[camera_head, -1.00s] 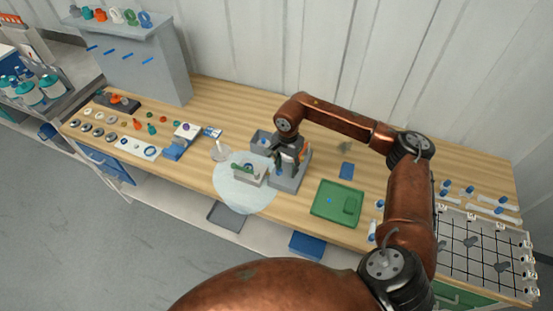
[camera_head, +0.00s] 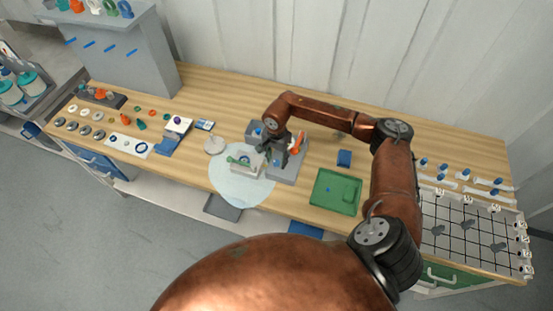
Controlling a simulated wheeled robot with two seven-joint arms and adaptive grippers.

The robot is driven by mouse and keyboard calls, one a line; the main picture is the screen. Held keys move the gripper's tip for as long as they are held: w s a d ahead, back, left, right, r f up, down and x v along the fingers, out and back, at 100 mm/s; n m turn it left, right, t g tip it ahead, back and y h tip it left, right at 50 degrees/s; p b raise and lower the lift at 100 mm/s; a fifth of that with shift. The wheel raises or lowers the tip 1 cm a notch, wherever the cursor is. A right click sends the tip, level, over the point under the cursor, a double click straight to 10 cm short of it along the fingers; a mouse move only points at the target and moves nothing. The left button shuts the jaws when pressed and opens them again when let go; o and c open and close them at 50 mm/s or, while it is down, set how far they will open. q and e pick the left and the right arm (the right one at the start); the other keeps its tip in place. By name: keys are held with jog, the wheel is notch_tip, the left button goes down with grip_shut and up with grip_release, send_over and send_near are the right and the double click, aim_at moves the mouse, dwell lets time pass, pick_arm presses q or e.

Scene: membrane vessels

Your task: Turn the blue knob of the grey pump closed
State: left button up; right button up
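A grey block-shaped unit (camera_head: 286,173), which looks like the grey pump, stands mid-bench with an orange part (camera_head: 298,143) at its back right. A smaller grey box with a small blue spot (camera_head: 258,132) sits just behind and left of it. I cannot tell whether that spot is the blue knob. My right gripper (camera_head: 272,156) points down over the left side of the grey unit. Its dark fingers are too small to tell open from shut, and it partly hides the unit. My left gripper is not in view.
A pale round mat (camera_head: 240,191) carries a small grey holder with a green part (camera_head: 240,161). A gridded rack (camera_head: 460,235) fills the right end; a tall grey stand (camera_head: 125,55) is back left.

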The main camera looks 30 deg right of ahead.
jog(key=shift+f, duration=0.15)
jog(key=c, duration=0.6)
grip_shut()
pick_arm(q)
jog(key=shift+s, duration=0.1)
